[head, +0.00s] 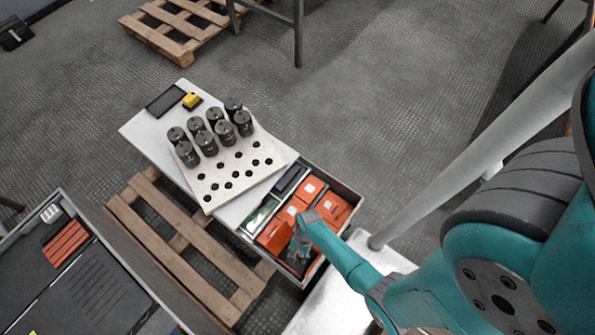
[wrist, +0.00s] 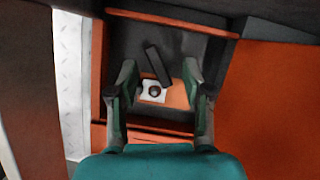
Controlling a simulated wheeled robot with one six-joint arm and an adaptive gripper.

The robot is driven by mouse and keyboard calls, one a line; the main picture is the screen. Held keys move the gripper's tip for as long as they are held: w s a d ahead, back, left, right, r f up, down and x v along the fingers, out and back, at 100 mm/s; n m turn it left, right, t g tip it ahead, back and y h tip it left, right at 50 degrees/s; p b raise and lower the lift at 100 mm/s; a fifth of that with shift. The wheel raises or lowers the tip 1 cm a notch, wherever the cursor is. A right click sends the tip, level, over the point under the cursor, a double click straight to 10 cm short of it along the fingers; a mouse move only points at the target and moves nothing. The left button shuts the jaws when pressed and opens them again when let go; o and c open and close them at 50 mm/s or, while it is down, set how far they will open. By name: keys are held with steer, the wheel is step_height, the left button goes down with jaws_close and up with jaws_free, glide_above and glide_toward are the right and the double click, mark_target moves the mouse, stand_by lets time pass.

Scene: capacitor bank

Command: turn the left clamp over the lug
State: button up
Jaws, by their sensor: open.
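In the wrist view a short dark bar (wrist: 157,64), which looks like the clamp, lies tilted in a dark recess. Its lower end is close to the upper edge of a small pale plate (wrist: 144,94), which may be the lug. A dark round bolt head or hole (wrist: 155,91) sits on the plate. My gripper (wrist: 159,72) is open, one finger on each side of bar and plate, touching neither as far as I can tell. In the head view my gripper (head: 301,254) is over the orange units; clamp and lug are too small or hidden there.
Orange boxes (head: 335,212) fill an open tray at the bench's right end. An orange wall (wrist: 265,90) stands right of the recess in the wrist view. A white perforated board (head: 218,187) holds several dark cylinders (head: 206,143). A wooden pallet (head: 190,238) lies below.

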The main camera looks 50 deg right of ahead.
steer(key=shift+f, duration=0.1)
steer(key=shift+c, duration=0.2)
jaws_close()
steer(key=shift+m, duration=0.4)
steer(key=m, duration=0.1)
steer(key=m+t, duration=0.1)
steer(key=shift+s+m, duration=0.2)
steer(key=shift+m, duration=0.1)
steer(key=shift+s+m+t, duration=0.1)
steer(key=shift+m+t, duration=0.8)
steer(key=shift+m, duration=0.9)
steer(key=shift+o, duration=0.2)
jaws_free()
